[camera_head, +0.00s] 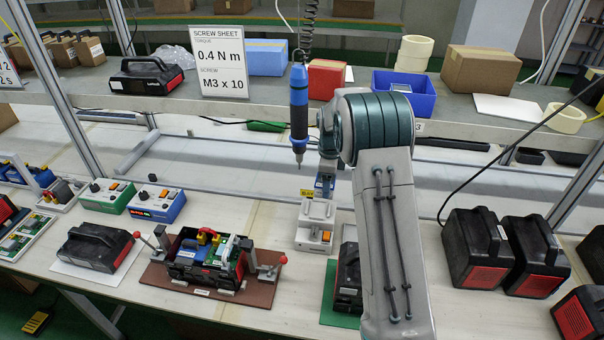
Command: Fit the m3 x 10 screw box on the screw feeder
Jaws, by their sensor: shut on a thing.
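The sign on the shelf, the screw sheet (222,62), reads 0.4 N m and M3 x 10. The screw feeder (315,226) is a pale grey-beige unit with an orange switch on the bench. My gripper (325,176) is just above and behind the feeder, partly hidden by my own arm. Whether the box touches the feeder cannot be told from this view.
A blue electric screwdriver (299,105) hangs just left of my arm. A brown fixture (210,285) with an opened device stands left of the feeder. Black-red devices (480,250) stand at the right. A shelf with a blue bin (405,93) runs behind.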

